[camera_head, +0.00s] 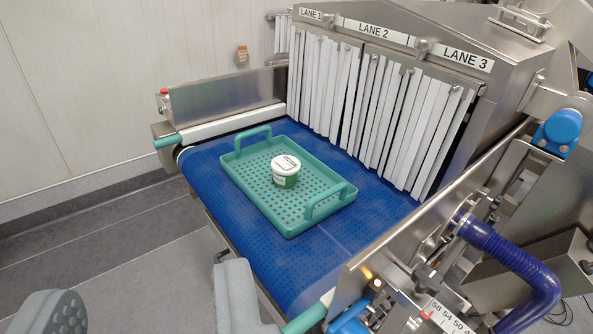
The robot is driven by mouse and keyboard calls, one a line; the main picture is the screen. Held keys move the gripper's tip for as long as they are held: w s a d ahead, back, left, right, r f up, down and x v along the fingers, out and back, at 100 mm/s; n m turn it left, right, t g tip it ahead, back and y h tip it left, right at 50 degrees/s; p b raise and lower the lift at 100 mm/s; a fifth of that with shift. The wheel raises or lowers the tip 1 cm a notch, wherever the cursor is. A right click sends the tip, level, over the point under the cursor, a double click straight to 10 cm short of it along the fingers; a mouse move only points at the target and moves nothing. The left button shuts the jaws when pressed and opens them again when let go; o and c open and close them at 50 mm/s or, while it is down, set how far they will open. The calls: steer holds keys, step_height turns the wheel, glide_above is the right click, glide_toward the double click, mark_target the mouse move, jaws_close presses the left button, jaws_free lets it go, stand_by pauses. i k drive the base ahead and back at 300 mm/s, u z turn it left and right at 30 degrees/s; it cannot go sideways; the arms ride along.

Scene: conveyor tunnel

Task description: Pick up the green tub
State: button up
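The tub (285,172) is small and round, with a white lid and a green label band on its side. The fingers are partly cut off by the frame's bottom edge.
The tray has raised handles at both ends. White strip curtains (375,110) hang from the steel tunnel behind it, marked LANE 1 to LANE 3. A steel side rail (375,245) and a blue hose (515,265) stand at the right. Grey floor (130,260) lies open at left.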

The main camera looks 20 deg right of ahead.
mark_target(285, 168)
steer(key=i, duration=0.85)
steer(key=u, duration=0.05)
